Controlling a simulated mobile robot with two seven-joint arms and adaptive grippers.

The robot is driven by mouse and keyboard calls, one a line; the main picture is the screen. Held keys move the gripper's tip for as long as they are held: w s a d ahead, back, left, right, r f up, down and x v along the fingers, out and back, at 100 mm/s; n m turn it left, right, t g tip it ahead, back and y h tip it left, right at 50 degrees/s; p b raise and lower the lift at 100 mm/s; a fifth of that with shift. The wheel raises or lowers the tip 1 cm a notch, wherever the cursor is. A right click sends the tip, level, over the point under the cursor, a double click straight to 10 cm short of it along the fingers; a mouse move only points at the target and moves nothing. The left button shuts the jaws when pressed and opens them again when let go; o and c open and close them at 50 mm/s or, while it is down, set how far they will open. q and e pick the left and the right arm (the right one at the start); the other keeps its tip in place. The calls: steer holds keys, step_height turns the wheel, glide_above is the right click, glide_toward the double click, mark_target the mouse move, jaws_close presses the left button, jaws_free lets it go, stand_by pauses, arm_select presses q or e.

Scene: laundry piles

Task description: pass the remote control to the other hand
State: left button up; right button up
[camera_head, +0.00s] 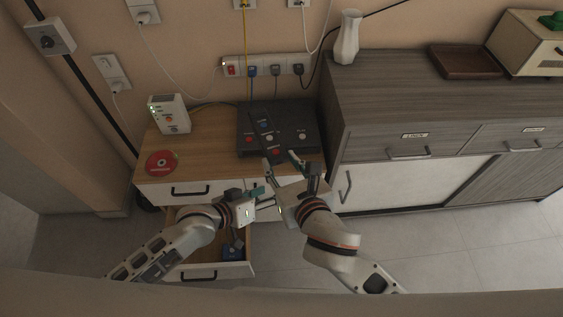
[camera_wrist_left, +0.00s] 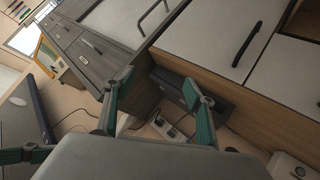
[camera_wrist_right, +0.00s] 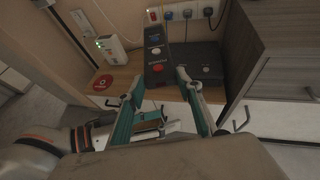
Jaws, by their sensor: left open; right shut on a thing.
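The remote control (camera_head: 262,126) is long and black, with blue, white and red buttons. My right gripper (camera_head: 280,160) is shut on its near end, by the red button. The remote control (camera_wrist_right: 157,52) rises from between the fingertips in the right wrist view. It is held above the black box in the head view. My left gripper (camera_head: 267,197) is open and empty, below and left of the right gripper, clear of the remote.
A black box (camera_head: 308,143), a white device (camera_head: 169,114) and a red disc (camera_head: 161,162) are on the wooden cabinet. Its open drawer (camera_head: 222,270) lies below my left gripper. A taller grey sideboard (camera_head: 420,85) stands to the right. A power strip (camera_head: 264,66) is on the wall.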

arm_select(q)
steer(key=s+a+f+m+t+y, duration=0.1)
steer(key=s+a+f+y, duration=0.1)
steer(key=s+a, duration=0.4)
steer(key=s+a+f+m+t+y, duration=0.1)
steer(key=s+a+f+y, duration=0.1)
steer(key=s+a, duration=0.4)
steer(key=a+y, duration=0.1)
steer(key=a, duration=0.2)
steer(key=shift+s+y, duration=0.15)
steer(key=shift+y, duration=0.15)
